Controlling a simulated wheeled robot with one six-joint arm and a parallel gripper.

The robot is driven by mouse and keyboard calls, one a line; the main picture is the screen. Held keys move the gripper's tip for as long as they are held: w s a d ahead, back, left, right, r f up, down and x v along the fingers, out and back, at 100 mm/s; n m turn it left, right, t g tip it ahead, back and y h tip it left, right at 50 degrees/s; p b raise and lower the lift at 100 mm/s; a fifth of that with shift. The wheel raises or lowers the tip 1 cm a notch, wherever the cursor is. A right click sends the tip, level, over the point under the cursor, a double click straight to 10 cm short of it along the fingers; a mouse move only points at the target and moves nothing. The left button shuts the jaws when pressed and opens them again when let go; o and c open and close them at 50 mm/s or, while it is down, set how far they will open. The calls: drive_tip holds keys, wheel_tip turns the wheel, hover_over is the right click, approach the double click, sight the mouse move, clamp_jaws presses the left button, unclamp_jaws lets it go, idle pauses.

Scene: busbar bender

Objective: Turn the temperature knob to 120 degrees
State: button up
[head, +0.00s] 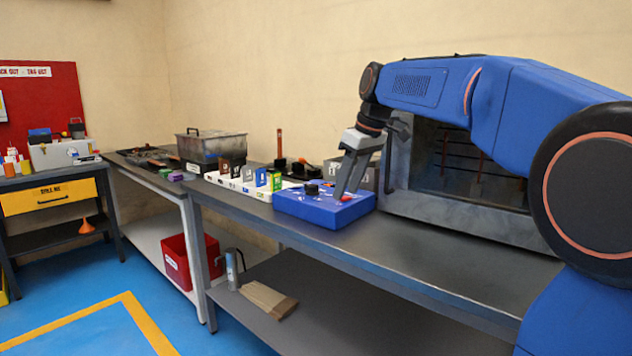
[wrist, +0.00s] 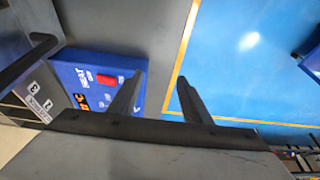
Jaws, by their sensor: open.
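A blue control box (head: 322,211) sits on the grey bench, left of the oven. A black round knob (head: 311,189) stands on its top; its setting is too small to read. A red switch (head: 346,198) is near the box's right side. My gripper (head: 347,188) points down over the right part of the box, right of the knob. In the wrist view the blue box (wrist: 120,95) shows the red switch (wrist: 107,80) and white lettering. There my gripper (wrist: 160,80) has its fingers spread, with nothing between them. The knob is not clearly seen there.
A dark-windowed oven (head: 466,216) stands right of the box, close to my arm. A white rack (head: 236,187) with coloured pieces lies left of the box. A grey bin (head: 212,149) is farther left. The bench front (head: 420,245) is clear.

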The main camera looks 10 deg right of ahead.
drive_tip(key=w+r+n, duration=0.2)
drive_tip(key=w+n, duration=0.1)
drive_tip(key=w, duration=0.8)
drive_tip(key=n+g+y, duration=0.1)
drive_tip(key=n+y, duration=0.1)
drive_tip(key=n, duration=0.1)
approach(312, 188)
drive_tip(key=shift+w+d+x, duration=0.1)
drive_tip(key=shift+w+x, duration=0.15)
drive_tip(key=shift+x, duration=0.95)
drive_tip(key=shift+w+d+x, duration=0.15)
drive_tip(key=shift+w+x, duration=0.05)
drive_tip(key=shift+x, duration=1.05)
drive_tip(key=shift+w+d+x, duration=0.1)
drive_tip(key=shift+w+x, duration=0.15)
drive_tip(key=shift+x, duration=0.95)
drive_tip(key=c, duration=1)
